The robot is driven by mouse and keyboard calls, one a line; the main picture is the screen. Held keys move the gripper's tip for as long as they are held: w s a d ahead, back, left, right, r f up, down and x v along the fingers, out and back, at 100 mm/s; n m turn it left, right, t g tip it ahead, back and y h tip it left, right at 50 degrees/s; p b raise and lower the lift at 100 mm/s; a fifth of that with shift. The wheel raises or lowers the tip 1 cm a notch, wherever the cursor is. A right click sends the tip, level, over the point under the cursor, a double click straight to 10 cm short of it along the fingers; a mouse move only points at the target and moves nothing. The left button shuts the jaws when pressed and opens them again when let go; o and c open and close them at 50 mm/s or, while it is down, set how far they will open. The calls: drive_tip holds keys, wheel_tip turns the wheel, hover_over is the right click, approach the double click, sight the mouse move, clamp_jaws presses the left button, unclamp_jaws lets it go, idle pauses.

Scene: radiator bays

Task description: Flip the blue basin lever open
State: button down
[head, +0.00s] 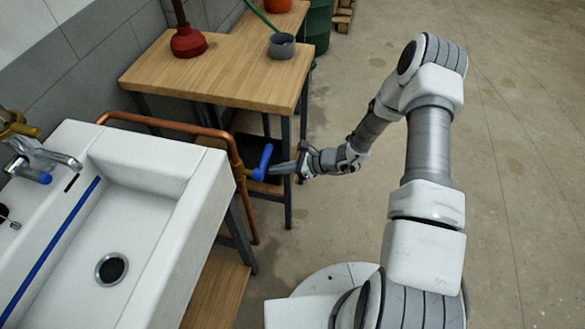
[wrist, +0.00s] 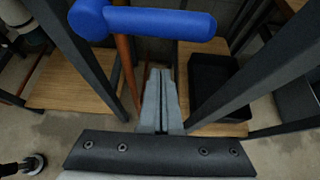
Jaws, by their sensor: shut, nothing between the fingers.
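The blue lever (head: 263,162) is on a brass valve on the copper pipe beside the white basin (head: 200,205). In the head view it stands tilted, its upper end leaning right. In the wrist view the lever (wrist: 160,23) lies across the top, its round hub at the left and its bar running right. My gripper (head: 275,170) is just right of the lever in the head view. In the wrist view its fingers (wrist: 161,72) are together and empty, with their tips just below the bar. I cannot tell whether they touch it.
The copper pipe (head: 180,124) runs around the basin's back and down its right side. A wooden table (head: 225,70) with dark legs stands behind, holding a red plunger (head: 187,40) and a grey cup (head: 282,46). A black tray (wrist: 215,85) sits on a lower shelf. The floor at right is clear.

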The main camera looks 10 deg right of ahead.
sight(264, 161)
drive_tip(key=shift+w+a+r, duration=0.15)
drive_tip(key=shift+r, duration=1.8)
drive_tip(key=shift+w+b, duration=0.1)
drive_tip(key=shift+b, duration=0.2)
drive_tip(key=shift+r, duration=0.1)
